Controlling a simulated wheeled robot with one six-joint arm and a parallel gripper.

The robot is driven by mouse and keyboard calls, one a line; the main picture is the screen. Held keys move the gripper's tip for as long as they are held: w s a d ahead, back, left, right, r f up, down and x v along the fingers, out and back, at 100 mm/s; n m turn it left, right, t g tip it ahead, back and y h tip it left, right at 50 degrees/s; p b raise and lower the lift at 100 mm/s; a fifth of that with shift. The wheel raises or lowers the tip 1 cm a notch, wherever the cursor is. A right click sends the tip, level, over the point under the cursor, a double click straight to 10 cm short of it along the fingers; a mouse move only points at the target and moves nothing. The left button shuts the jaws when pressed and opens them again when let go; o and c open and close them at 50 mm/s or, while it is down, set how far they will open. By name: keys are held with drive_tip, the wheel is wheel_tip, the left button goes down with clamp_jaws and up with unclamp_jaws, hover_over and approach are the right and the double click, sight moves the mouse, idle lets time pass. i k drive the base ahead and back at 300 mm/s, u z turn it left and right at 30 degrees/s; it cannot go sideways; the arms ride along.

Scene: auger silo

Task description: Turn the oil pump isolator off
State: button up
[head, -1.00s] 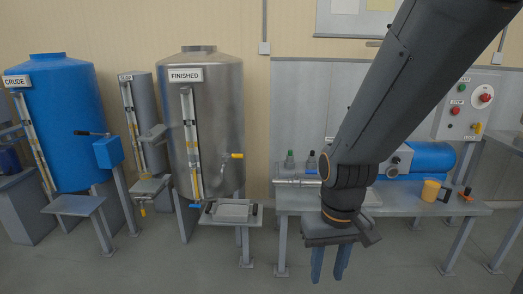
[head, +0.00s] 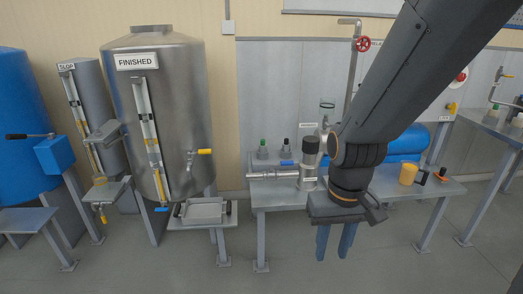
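A pale control panel (head: 443,112) stands at the back right, mostly hidden behind my arm. A yellow handle (head: 452,107) shows near its right edge. It looks like the isolator, but I cannot read a label or tell its position. A red button (head: 461,76) sits above it. My gripper (head: 332,257) points down in front of the bench, with two blue fingers apart and nothing between them. It is well left of the panel, in front of it and lower, touching nothing.
A workbench (head: 275,193) carries the blue pump cylinder (head: 400,145), an orange cup (head: 408,174), bottles and pipework. A red handwheel (head: 363,44) is on a pipe behind. The finished tank (head: 182,85) stands left. A second table (head: 501,127) is at right. The floor in front is clear.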

sight(461, 77)
drive_tip(key=z, duration=1.65)
drive_tip(key=i, duration=0.6)
drive_tip(key=z, duration=0.7)
drive_tip(key=i, duration=1.1)
drive_tip(key=u, duration=0.5)
drive_tip(key=i, duration=1.1)
drive_tip(key=u, duration=0.7)
